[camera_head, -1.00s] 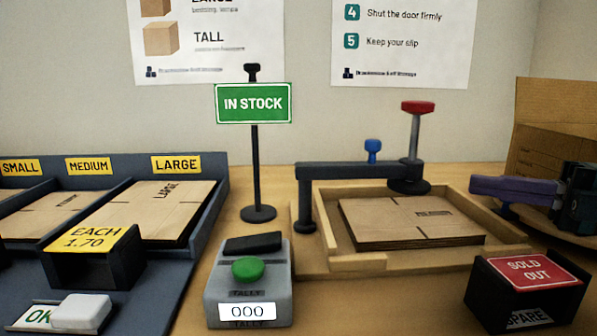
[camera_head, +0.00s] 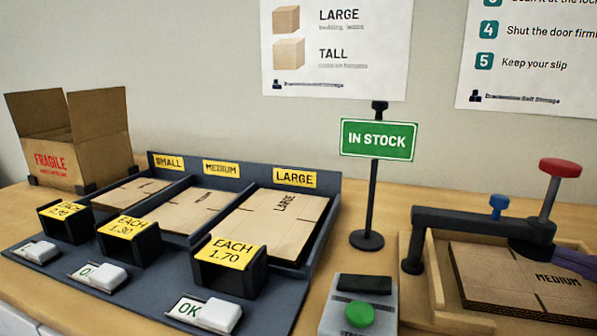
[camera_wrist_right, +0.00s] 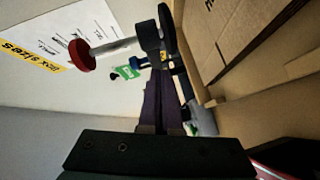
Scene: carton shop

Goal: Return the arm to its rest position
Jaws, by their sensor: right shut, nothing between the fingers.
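My right gripper (camera_head: 575,260) shows only as a purple finger part at the right edge of the head view. It overlaps the flat carton stack marked MEDIUM (camera_head: 515,285) and the dark clamp arm (camera_head: 470,222) in the picture; I cannot tell whether it touches either. In the right wrist view its purple fingers (camera_wrist_right: 166,85) are together with nothing between them. The rest of the right arm is out of the head view. My left gripper is not in view.
A red-topped stamp (camera_head: 560,168) and a blue knob (camera_head: 498,203) stand by the wooden tray (camera_head: 436,285). An IN STOCK sign (camera_head: 378,140), a tally counter (camera_head: 345,310), a dark carton rack (camera_head: 322,200) and an open FRAGILE box (camera_head: 55,150) are farther left.

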